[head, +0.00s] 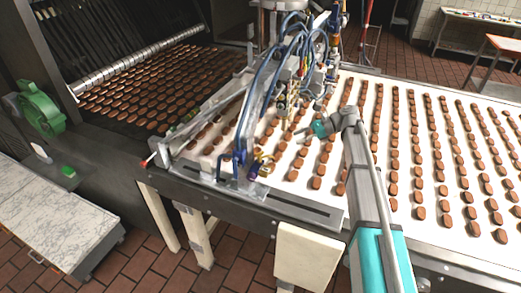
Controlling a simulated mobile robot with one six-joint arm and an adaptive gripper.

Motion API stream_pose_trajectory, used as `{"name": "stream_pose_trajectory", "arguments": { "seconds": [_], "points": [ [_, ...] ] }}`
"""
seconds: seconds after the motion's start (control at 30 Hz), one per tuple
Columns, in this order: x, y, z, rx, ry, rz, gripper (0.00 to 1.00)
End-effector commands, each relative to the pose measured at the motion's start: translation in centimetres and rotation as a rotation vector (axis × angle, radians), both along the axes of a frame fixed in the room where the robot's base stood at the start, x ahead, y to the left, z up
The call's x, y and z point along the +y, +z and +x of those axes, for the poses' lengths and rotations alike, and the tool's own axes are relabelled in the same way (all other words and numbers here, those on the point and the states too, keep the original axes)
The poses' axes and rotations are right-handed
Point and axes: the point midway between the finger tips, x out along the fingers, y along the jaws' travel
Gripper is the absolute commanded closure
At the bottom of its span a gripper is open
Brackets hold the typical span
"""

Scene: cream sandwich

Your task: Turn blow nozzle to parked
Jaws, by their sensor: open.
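My arm reaches up from the bottom right of the head view, and my gripper (300,132) hangs over the white conveyor belt (345,108), pointing left. Its jaws are small in the picture and look empty. To its lower left, a small brass-coloured and blue fitting (262,164) sits at the front edge of the machine, close to the end of a blue hose. It looks like the blow nozzle, but I cannot tell for sure. My gripper is apart from it. Its exact angle is too small to tell.
Rows of brown biscuits (420,212) cover the belt. Blue hoses (262,82) and a metal frame stand left of and behind my gripper. A dark oven opening (150,85) is at the upper left. A marble-topped cabinet (50,210) stands at the lower left on the tiled floor.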

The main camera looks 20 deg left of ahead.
Motion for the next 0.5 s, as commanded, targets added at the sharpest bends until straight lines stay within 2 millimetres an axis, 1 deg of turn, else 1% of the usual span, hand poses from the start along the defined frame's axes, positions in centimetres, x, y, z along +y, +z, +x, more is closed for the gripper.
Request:
{"name": "stream_pose_trajectory", "arguments": {
  "seconds": [0.33, 0.5],
  "points": [
    [0.00, -0.07, -0.06, -0.002, -0.001, 0.000, 0.44],
    [0.52, -0.40, -0.30, -0.002, -0.001, -0.001, 0.44]
  ]
}}
